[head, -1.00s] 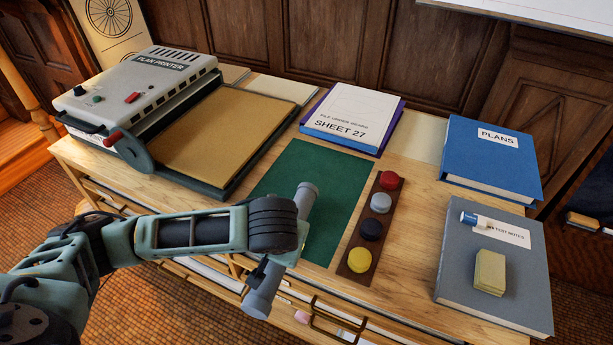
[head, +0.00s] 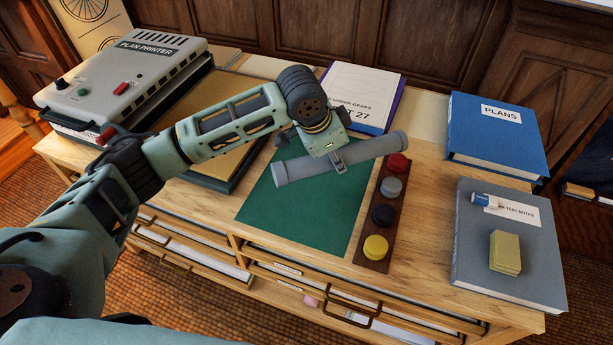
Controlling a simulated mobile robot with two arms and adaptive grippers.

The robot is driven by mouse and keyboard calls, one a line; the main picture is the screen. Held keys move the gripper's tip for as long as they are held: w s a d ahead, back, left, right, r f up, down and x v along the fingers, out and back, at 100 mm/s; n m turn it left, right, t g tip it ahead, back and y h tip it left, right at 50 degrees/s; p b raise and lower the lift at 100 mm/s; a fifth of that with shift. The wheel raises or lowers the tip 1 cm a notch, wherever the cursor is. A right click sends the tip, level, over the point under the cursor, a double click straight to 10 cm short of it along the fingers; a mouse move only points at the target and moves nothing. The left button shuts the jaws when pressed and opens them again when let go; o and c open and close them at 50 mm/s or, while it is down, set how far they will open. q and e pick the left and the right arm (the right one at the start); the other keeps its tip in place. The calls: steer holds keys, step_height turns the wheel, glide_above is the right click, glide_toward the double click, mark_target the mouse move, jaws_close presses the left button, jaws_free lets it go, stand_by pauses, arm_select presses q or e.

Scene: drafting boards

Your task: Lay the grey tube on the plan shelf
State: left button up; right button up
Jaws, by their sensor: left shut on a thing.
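The grey tube (head: 300,167) is a slim cylinder with wider end caps. My left gripper (head: 338,156) is shut on it near its middle. The tube is held level above the green mat (head: 290,218), its right end higher in the picture and close to the red round piece. The gripper and my forearm hide part of the mat's far edge and of the sheet binder. I cannot make out a plan shelf for certain. My right gripper is not in view.
The plan printer (head: 125,85) stands at the left. A rack (head: 363,249) with coloured round pieces is right of the mat. The sheet binder (head: 365,85), blue plans book (head: 495,140) and grey notes book (head: 470,255) lie behind and to the right. Drawers (head: 290,283) are below.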

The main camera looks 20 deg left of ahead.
arm_select(q)
steer(key=a+f, duration=0.1)
steer(key=a, duration=0.1)
steer(key=s+a+f, duration=0.1)
steer(key=a, duration=0.1)
steer(key=s+a+f, duration=0.1)
steer(key=a+f, duration=0.1)
steer(key=shift+s+a+f+p, duration=0.1)
steer(key=shift+s+a+p, duration=0.05)
steer(key=shift+a+p, duration=0.2)
step_height(320, 180, down, 4)
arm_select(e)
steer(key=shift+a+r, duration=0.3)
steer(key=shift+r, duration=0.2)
arm_select(q)
steer(key=shift+f, duration=0.1)
steer(key=o, duration=1.1)
steer(key=shift+f, duration=0.1)
steer(key=shift+o, duration=0.2)
